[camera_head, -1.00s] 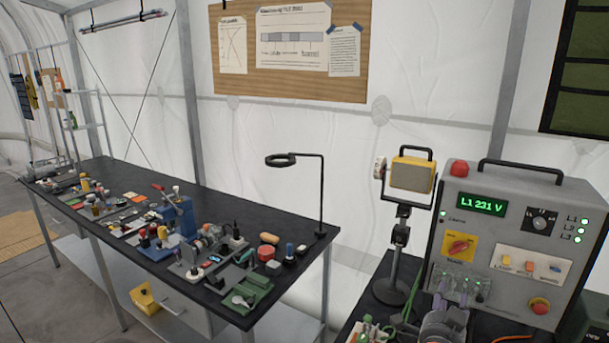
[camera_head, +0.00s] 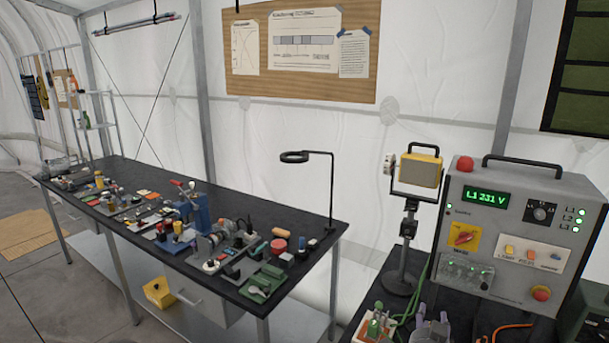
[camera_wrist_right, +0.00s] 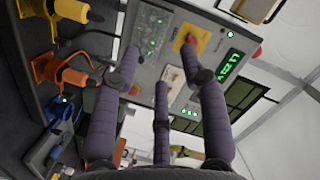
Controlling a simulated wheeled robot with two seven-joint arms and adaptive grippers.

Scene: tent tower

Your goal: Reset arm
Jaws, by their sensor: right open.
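My right gripper (camera_head: 431,325) shows at the bottom edge of the head view, low in front of the grey power box (camera_head: 510,208). In the right wrist view the purple fingers of my right gripper (camera_wrist_right: 161,72) are spread apart with nothing between them. The power box also shows in that view (camera_wrist_right: 155,42), beyond the fingers, with its green display and yellow switch plate. My left gripper is not in view.
Beside the gripper are a green connector (camera_head: 375,327) and green and orange cables. A yellow lamp (camera_head: 418,170) on a stand is behind.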

